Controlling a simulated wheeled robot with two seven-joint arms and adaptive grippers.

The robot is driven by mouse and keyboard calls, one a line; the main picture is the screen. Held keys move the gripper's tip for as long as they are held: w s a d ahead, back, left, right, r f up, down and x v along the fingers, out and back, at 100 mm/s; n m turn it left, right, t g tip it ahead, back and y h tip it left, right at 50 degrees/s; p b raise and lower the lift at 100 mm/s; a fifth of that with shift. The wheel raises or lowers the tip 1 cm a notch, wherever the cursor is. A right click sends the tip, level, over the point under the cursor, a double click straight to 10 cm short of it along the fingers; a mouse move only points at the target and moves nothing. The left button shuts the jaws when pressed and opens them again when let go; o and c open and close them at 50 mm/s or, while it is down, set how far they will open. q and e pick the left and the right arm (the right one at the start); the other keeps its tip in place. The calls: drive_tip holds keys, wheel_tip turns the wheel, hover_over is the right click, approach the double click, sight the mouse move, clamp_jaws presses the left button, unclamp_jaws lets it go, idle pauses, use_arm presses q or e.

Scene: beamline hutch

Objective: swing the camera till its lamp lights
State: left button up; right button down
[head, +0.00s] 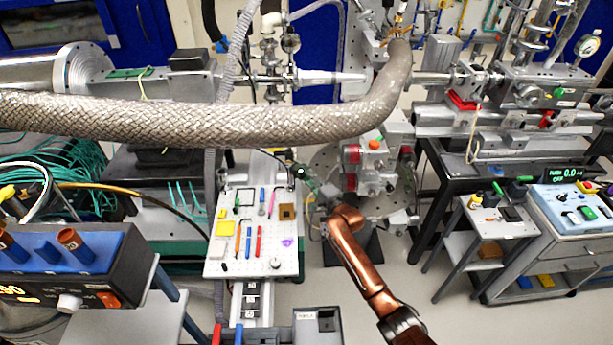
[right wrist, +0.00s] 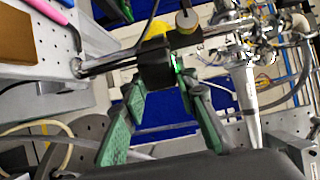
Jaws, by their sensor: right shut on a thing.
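The camera is a small dark block (right wrist: 155,62) on a dark bar, between my right gripper's fingertips in the right wrist view. My right gripper (right wrist: 160,85) has green-padded fingers closed on this block. A small bright green spot (right wrist: 178,62) shows at the block's right edge and looks like a lit lamp, though a fingertip partly covers it. In the head view my right gripper (head: 314,186) is beside the white tool board, at the small dark camera (head: 299,172), where green also shows. My left gripper is not in view.
A white perforated board (head: 213,263) with several small tools is left of my right gripper. A thick braided hose (head: 180,118) crosses above. A red and white instrument (head: 372,172) stands just behind to the right. Carts (head: 490,225) stand at right; floor (head: 400,285) between is clear.

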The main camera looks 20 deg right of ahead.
drive_tip(key=shift+w+d+r, duration=0.1)
drive_tip(key=shift+d+r, duration=0.15)
drive_tip(key=shift+d, duration=0.05)
drive_tip(key=c, duration=1.7)
unclamp_jaws()
drive_tip(key=shift+f, duration=0.1)
drive_tip(key=shift+c, duration=0.2)
drive_tip(key=shift+o, duration=1.1)
drive_tip(key=shift+a, duration=0.2)
drive_tip(key=shift+f, duration=0.1)
drive_tip(key=v, duration=1.2)
